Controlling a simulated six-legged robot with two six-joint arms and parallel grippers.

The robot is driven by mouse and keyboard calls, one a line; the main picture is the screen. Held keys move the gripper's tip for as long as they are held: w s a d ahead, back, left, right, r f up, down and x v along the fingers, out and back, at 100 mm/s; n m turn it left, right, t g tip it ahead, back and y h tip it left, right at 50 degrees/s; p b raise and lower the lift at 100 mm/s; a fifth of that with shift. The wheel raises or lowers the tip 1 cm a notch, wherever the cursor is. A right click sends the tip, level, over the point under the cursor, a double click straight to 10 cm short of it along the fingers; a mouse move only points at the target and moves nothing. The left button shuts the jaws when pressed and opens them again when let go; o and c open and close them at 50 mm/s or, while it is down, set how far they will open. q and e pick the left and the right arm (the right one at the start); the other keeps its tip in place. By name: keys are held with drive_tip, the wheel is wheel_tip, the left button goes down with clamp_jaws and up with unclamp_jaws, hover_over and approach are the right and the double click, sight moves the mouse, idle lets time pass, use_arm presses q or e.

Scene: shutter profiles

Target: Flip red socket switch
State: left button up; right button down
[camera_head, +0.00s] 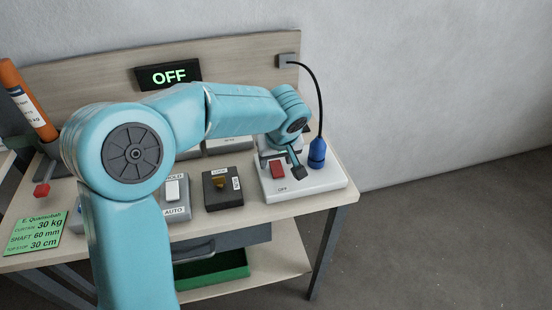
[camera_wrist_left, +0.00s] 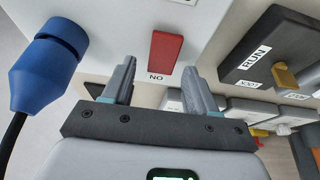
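The red switch (camera_head: 277,169) is a red rocker on the white socket box (camera_head: 325,181) at the table's right end. An OFF label lies in front of it. In the left wrist view the red switch (camera_wrist_left: 165,52) appears just past the fingertips, roughly between them, with a label that reads upside-down ON. My left gripper (camera_head: 292,158) is over the socket box, close to the switch. In the wrist view the left gripper (camera_wrist_left: 157,72) has its two fingers apart, with nothing between them; contact with the switch cannot be told. My right gripper is not in view.
A blue plug (camera_head: 317,153) with a black cable stands on the box's right side. A dark box with a yellow knob (camera_head: 219,182) and a white AUTO switch (camera_head: 172,188) stand to the left. A green OFF display (camera_head: 169,76) is on the back panel.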

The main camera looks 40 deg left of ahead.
use_arm(q)
drive_tip(key=p+v, duration=0.1)
drive_tip(key=v, duration=1.5)
drive_tip(key=shift+s+r, duration=0.1)
drive_tip(key=shift+s, duration=0.05)
